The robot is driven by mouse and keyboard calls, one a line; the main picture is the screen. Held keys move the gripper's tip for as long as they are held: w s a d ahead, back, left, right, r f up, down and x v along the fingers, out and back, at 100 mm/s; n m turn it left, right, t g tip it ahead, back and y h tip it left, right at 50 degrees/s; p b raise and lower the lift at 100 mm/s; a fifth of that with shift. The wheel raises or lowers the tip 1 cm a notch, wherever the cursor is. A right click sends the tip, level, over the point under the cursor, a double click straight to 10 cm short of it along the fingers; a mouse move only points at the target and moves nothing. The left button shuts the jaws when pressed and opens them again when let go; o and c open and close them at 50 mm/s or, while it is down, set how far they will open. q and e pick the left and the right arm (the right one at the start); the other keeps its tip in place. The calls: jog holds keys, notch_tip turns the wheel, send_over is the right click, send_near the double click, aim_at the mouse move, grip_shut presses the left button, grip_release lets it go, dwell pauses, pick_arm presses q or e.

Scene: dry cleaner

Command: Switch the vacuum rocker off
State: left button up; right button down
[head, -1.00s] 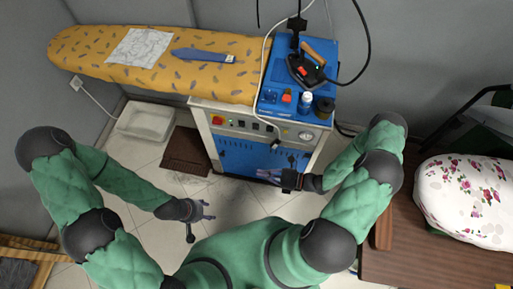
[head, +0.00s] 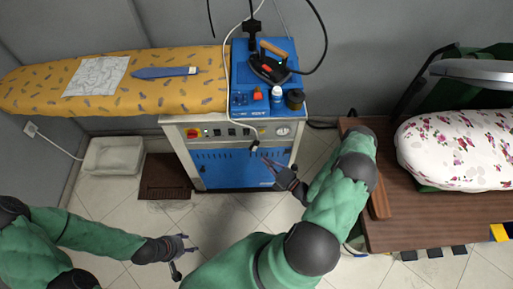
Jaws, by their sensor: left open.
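The control panel (head: 225,132) is on the front of the blue and white ironing unit. It carries a red and yellow knob (head: 192,133), a round gauge (head: 284,131) and a row of small rockers (head: 231,132). Their labels are too small to read, so I cannot tell which is the vacuum rocker or its position. My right gripper (head: 266,161) is in front of the blue cabinet door, just below the panel's right part. Its fingers point up and left, and I cannot tell whether they are apart. My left gripper (head: 187,248) is open and empty, low over the floor.
An iron (head: 268,68), a bottle (head: 277,95) and a dark pot (head: 295,98) stand on the unit's blue top. A brown table (head: 430,215) stands right.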

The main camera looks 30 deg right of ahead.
jog(key=b, duration=0.2)
send_near(246, 132)
jog(key=w+a, duration=0.3)
jog(key=a, duration=0.2)
jog(key=w+d, duration=0.2)
jog(key=w, duration=0.1)
jog(key=shift+d, duration=0.15)
jog(key=shift+w, duration=0.1)
